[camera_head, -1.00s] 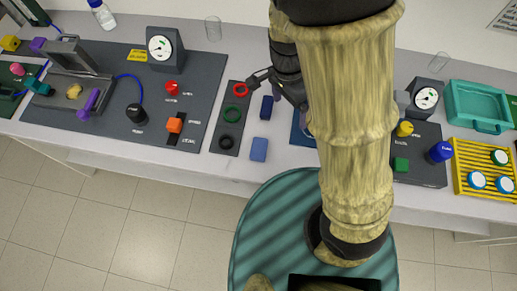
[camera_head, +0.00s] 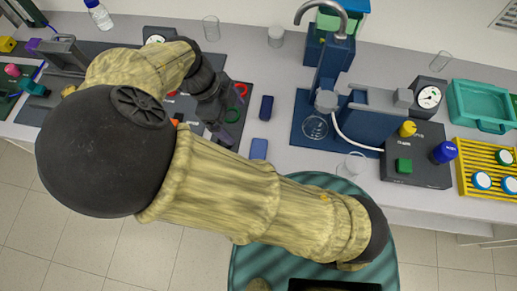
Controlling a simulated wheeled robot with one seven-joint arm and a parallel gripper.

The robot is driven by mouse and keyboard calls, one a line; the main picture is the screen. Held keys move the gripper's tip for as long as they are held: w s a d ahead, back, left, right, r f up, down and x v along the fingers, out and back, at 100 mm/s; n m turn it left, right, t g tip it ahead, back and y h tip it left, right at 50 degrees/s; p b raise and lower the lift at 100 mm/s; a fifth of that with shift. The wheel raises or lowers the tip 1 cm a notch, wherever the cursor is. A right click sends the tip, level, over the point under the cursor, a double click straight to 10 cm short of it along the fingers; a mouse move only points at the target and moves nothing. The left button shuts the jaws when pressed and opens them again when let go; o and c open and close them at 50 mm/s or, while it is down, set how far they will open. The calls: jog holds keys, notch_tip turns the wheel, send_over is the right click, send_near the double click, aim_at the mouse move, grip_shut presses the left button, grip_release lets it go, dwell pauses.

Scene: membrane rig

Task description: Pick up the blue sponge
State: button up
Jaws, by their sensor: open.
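The blue sponge (camera_head: 258,149) looks like a light blue block lying flat on the grey bench near its front edge, partly bordered by my arm below it. My gripper (camera_head: 228,128) is to the left of the sponge, over the dark strip with the rings. It is open and apart from the sponge. My forearm hides part of the fingers, so their height above the bench is hard to tell.
A dark navy block (camera_head: 266,107) lies just behind the sponge. A green ring (camera_head: 235,115) and a red ring (camera_head: 241,89) lie near my gripper. A blue rig with a tap (camera_head: 333,60) and a glass beaker (camera_head: 315,127) stand to the right.

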send_over(259, 149)
jog(key=a, duration=0.2)
notch_tip(259, 149, down, 11)
jog(key=shift+w+f, duration=0.15)
jog(key=shift+x, duration=2.6)
jog(key=shift+a, duration=0.1)
jog(key=c, duration=1)
